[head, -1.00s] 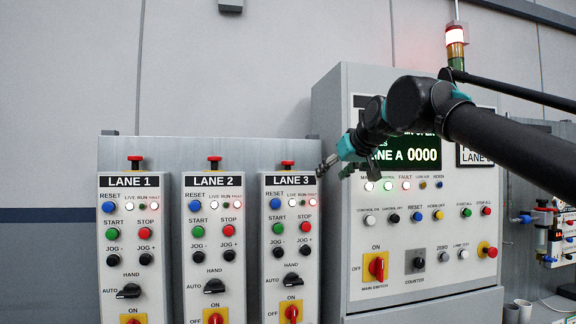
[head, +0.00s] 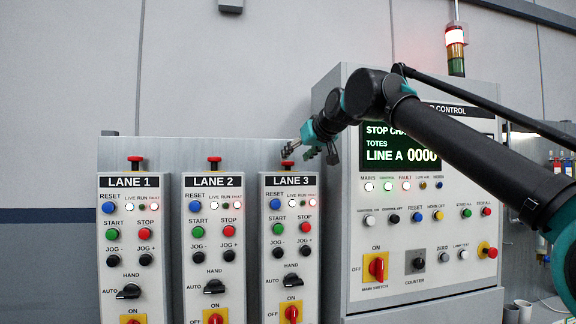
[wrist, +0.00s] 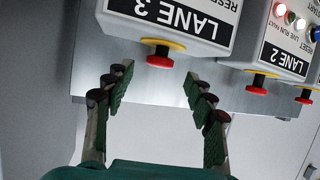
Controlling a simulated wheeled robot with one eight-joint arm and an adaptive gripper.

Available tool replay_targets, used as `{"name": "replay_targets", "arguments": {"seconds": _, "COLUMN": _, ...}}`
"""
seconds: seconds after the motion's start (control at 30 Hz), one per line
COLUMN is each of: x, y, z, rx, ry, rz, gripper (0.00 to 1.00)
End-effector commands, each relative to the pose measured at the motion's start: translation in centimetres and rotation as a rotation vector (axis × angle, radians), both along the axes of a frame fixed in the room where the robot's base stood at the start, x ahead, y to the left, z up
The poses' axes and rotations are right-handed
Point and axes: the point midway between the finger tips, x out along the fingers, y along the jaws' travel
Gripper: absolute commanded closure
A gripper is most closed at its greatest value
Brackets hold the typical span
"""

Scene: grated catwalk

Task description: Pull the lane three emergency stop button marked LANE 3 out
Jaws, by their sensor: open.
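The LANE 3 emergency stop is a red mushroom button (head: 287,164) on top of the LANE 3 box (head: 290,230). In the wrist view the red button (wrist: 158,60), with its yellow collar, lies just beyond and between my fingertips. My gripper (head: 298,153) is open and empty, a little above and to the right of the button in the head view, partly overlapping it. In the wrist view my two fingers (wrist: 157,88) are spread to either side, with a gap to the button; I see no contact.
The LANE 2 red button (head: 214,162) and LANE 1 red button (head: 136,162) stand on neighbouring boxes to the left. The large control cabinet (head: 335,200) rises close on the right. A grey back plate (head: 170,150) stands behind the boxes.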

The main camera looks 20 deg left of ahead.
Motion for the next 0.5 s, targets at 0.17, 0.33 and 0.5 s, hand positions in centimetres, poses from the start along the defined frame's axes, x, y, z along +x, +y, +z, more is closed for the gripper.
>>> {"name": "replay_targets", "arguments": {"seconds": 0.17, "x": 2.1, "y": 2.5, "z": -1.3, "rx": 0.000, "ry": 0.000, "rz": 0.001, "gripper": 0.45}}
{"name": "replay_targets", "arguments": {"seconds": 0.33, "x": 3.4, "y": 4.0, "z": -2.2, "rx": 0.001, "ry": 0.001, "rz": 0.001, "gripper": 0.45}}
{"name": "replay_targets", "arguments": {"seconds": 0.5, "x": 4.1, "y": 4.7, "z": -2.6, "rx": 0.001, "ry": 0.001, "rz": 0.000, "gripper": 0.45}}
